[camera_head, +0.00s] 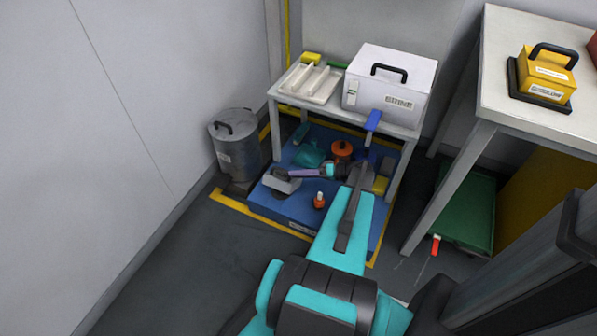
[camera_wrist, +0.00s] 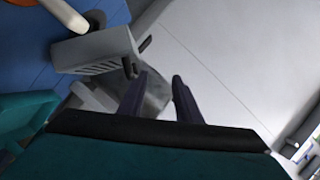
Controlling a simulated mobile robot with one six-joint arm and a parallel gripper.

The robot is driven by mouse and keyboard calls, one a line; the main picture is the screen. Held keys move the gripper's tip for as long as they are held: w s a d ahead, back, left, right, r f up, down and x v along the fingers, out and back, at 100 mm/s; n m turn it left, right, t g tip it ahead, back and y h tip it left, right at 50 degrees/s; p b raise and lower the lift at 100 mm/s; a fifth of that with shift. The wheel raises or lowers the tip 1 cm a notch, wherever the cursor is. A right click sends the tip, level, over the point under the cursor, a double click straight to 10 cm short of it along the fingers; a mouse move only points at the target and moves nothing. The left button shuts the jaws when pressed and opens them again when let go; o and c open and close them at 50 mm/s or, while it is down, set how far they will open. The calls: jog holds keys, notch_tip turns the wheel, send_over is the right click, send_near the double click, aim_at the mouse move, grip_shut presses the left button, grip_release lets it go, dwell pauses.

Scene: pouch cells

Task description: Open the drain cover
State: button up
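No part is clearly marked as the drain cover. A pale grey block with a slotted face (camera_head: 282,181) sits on the blue platform's left part; it may be the drain cover, but I cannot tell. It shows at the upper left of the wrist view (camera_wrist: 95,50), with small dark tabs on its right end. My gripper (camera_head: 293,173) reaches left, low over the platform, close to this block. In the wrist view my gripper (camera_wrist: 158,85) has its two dark fingers apart with nothing held between them. The block lies left of the left finger; whether they touch is unclear.
A grey lidded drum (camera_head: 237,150) stands left of the platform (camera_head: 290,212). An orange bottle (camera_head: 319,202), a teal item (camera_head: 309,154) and an orange pot (camera_head: 342,150) are nearby. A white table (camera_head: 405,128) overhangs the back. A green container (camera_head: 468,210) is at right.

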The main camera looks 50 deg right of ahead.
jog(key=shift+a, duration=0.1)
jog(key=c, duration=0.5)
jog(key=shift+w+a+f, duration=0.15)
jog(key=shift+a, duration=0.1)
grip_shut()
jog(key=a+f+g, duration=0.3)
jog(key=a+g, duration=0.1)
jog(key=a, duration=0.6)
jog(key=w+a+f+n+g+y, duration=0.1)
jog(key=a+f+g, duration=0.25)
jog(key=a, duration=0.55)
jog(key=a+f+g, duration=0.3)
jog(key=a+f, duration=0.1)
jog(key=a, duration=0.6)
jog(key=s+a+f+n+g+h, duration=0.2)
jog(key=s+a+g+h, duration=0.1)
jog(key=s+a, duration=0.4)
jog(key=s+a+f+n+g+h, duration=0.2)
jog(key=s+a+g+h, duration=0.2)
jog(key=s+a+h, duration=0.2)
jog(key=shift+s+a+f, duration=0.35)
jog(key=shift+s+a, duration=0.4)
jog(key=shift+s, duration=0.5)
jog(key=shift+a, duration=0.1)
